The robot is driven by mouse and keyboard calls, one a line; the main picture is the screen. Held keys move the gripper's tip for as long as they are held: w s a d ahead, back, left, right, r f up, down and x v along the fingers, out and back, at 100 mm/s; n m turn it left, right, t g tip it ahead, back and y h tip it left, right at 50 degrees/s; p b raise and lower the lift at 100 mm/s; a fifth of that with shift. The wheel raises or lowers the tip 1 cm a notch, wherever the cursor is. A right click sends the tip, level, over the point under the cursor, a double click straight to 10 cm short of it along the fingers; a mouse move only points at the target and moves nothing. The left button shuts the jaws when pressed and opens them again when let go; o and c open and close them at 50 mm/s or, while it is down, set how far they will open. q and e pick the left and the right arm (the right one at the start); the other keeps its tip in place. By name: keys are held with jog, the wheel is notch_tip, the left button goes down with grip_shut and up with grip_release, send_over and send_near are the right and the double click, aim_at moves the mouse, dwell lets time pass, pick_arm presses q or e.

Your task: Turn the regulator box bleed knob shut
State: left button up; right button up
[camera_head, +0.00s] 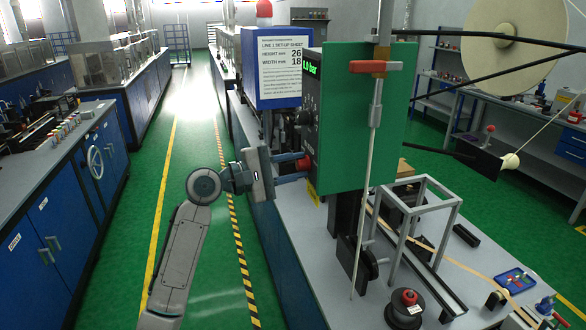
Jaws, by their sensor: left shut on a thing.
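The regulator box (357,120) is a green box with a dark front face that looks left. A lit green display reading about "1.0 bar" (311,70) is near its top. A red knob (303,164) stands out low on the dark face. My left gripper (291,171) reaches in from the left, with its fingers level at the red knob and shut on it. The fingers partly hide the knob, so how far it is turned cannot be told. My right gripper is not in view.
A white set-up sheet (280,67) hangs behind the box. A pale rod with a red clamp (376,66) stands in front of the box. A metal frame (423,215) and a black spool (404,311) are on the bench (320,280). The green aisle at left is clear.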

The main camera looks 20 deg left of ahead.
pick_arm(q)
jog(key=m+b, duration=0.3)
jog(key=m, duration=0.1)
jog(key=shift+f+h, duration=0.25)
jog(key=shift+h, duration=0.05)
jog(key=m+h+b, duration=0.1)
jog(key=m+b, duration=1)
jog(key=shift+w+f+m, duration=0.1)
jog(key=shift+w+m, duration=0.05)
jog(key=shift+m, duration=0.15)
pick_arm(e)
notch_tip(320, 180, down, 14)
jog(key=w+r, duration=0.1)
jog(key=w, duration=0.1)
pick_arm(q)
jog(key=m+g+b, duration=0.1)
jog(key=m+b, duration=0.1)
jog(key=shift+m+h, duration=0.3)
jog(key=shift+h, duration=0.1)
jog(key=shift+a+m, duration=0.1)
jog(key=shift+m, duration=0.2)
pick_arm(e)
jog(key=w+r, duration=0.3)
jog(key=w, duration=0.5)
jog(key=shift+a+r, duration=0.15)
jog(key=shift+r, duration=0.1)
pick_arm(q)
jog(key=o, duration=1)
jog(key=shift+c, duration=0.2)
